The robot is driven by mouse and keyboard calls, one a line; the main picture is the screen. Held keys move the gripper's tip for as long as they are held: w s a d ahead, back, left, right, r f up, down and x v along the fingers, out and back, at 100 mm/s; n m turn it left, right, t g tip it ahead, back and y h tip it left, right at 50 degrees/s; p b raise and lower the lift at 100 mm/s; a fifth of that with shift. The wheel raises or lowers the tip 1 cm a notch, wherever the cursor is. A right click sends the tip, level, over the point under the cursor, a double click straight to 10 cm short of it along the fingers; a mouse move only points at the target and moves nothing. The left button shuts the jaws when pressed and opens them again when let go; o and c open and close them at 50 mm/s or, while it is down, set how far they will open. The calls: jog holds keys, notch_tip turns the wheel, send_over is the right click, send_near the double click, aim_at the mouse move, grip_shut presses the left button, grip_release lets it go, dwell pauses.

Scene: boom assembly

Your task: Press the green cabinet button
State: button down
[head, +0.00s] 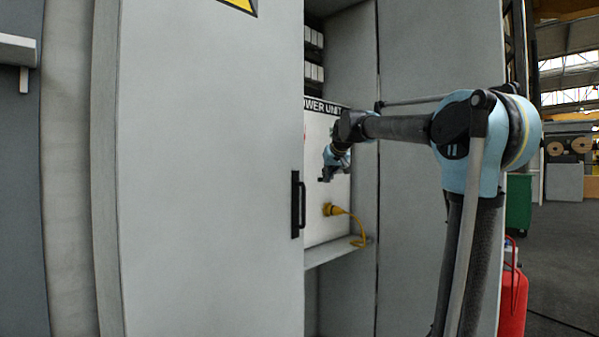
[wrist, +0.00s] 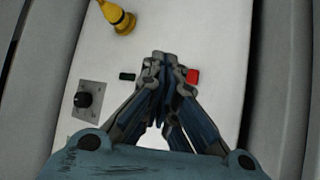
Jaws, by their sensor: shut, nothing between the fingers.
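The green button (wrist: 127,76) is a small dark green rectangle on the pale panel of the cabinet's power unit (head: 316,222). In the wrist view it lies just left of my fingertips, apart from them in the picture. My gripper (wrist: 163,58) is shut and empty, with its fingertips between the green button and a red button (wrist: 192,76). In the head view my gripper (head: 326,178) is inside the cabinet opening in front of the panel. Both buttons are hidden there. Whether the fingertips touch the panel cannot be told.
A rotary knob (wrist: 83,99) is on the panel, left of my gripper in the wrist view. A yellow plug (head: 331,210) with a cable sits low on the panel. The cabinet door (head: 210,170) with a black handle (head: 297,205) stands close on the left. A shelf edge (head: 335,253) lies below.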

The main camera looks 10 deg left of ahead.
jog(key=w+a+r, duration=0.2)
jog(key=shift+w+a+r, duration=0.15)
jog(key=shift+w+r, duration=0.05)
jog(key=shift+w, duration=0.1)
jog(key=shift+w, duration=0.1)
jog(key=w+a, duration=0.5)
jog(key=a, duration=0.2)
dwell(0.4)
jog(key=shift+w, duration=0.15)
dwell(1.3)
jog(key=shift+w+a, duration=0.1)
jog(key=shift+a, duration=0.2)
